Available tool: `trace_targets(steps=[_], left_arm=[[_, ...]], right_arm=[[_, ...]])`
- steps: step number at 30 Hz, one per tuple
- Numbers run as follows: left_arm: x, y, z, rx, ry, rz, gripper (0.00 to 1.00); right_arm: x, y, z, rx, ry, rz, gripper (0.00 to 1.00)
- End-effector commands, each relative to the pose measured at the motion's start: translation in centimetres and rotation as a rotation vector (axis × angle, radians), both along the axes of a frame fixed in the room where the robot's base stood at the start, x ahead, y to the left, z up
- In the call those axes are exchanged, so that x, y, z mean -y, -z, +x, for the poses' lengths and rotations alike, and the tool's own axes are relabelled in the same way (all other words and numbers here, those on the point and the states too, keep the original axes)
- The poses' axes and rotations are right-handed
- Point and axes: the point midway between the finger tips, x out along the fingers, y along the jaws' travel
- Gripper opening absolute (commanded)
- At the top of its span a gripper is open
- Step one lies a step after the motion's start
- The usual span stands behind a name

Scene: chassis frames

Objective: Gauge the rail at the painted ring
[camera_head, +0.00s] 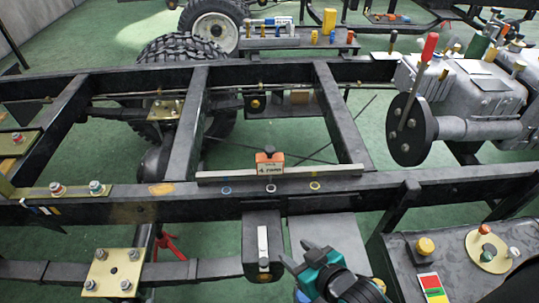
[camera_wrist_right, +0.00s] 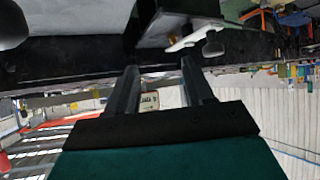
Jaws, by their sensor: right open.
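The dark chassis rail (camera_head: 400,186) runs across the head view. Three painted rings sit on its near face: a blue ring (camera_head: 226,190), a white ring (camera_head: 270,188) and a yellow ring (camera_head: 315,186). An orange-topped block with a pale label (camera_head: 269,163) stands at a long straight bar (camera_head: 220,177) on the rail, behind the white ring. A slim white piece (camera_head: 263,243) rests on a dark bracket below the rail. My right gripper (camera_head: 296,252) is open and empty, just right of that bracket. Its two fingers (camera_wrist_right: 160,68) show apart in the wrist view. My left gripper is out of view.
A gold plate with bolts (camera_head: 114,272) is at the lower left. A grey gearbox (camera_head: 465,95) with a red-tipped lever stands at upper right. A dark bench (camera_head: 400,245) with a yellow knob is at lower right. Cross members (camera_head: 340,120) bound open gaps.

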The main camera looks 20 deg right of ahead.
Motion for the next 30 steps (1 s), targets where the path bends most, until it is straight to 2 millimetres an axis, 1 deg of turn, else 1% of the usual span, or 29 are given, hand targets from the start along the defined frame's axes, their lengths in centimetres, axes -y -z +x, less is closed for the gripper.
trace_targets(steps=[3, 4, 5, 8, 9, 11, 13, 16, 19, 22, 26, 30], left_arm=[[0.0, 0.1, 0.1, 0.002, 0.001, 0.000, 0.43], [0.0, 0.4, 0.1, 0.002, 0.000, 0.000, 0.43], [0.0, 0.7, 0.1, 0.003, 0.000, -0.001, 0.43], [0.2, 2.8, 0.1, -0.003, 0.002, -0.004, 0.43], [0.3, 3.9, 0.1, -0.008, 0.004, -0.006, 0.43], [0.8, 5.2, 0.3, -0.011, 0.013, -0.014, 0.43], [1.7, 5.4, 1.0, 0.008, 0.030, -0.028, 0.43], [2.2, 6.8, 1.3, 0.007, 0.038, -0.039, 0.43], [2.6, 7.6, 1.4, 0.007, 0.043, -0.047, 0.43], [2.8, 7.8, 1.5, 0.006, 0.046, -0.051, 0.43], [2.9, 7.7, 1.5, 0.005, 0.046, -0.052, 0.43], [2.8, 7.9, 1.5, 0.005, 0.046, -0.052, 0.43]], right_arm=[[0.0, 0.3, -0.1, -0.003, -0.001, -0.001, 0.52], [0.1, 0.3, 0.1, 0.004, 0.000, -0.001, 0.52], [0.1, 0.2, 0.6, 0.018, 0.003, 0.002, 0.52], [0.5, -0.4, 3.1, 0.101, 0.023, 0.014, 0.52], [0.8, -0.9, 4.4, 0.148, 0.034, 0.022, 0.52], [1.2, -2.1, 6.4, 0.230, 0.053, 0.036, 0.52], [1.7, -3.8, 8.4, 0.324, 0.072, 0.054, 0.52], [2.4, -6.3, 10.4, 0.444, 0.095, 0.077, 0.52], [2.8, -8.4, 11.5, 0.532, 0.108, 0.096, 0.52], [3.1, -9.9, 12.0, 0.581, 0.116, 0.105, 0.52], [3.2, -10.6, 12.6, 0.600, 0.119, 0.111, 0.52], [3.1, -10.7, 14.1, 0.602, 0.118, 0.111, 0.52]])
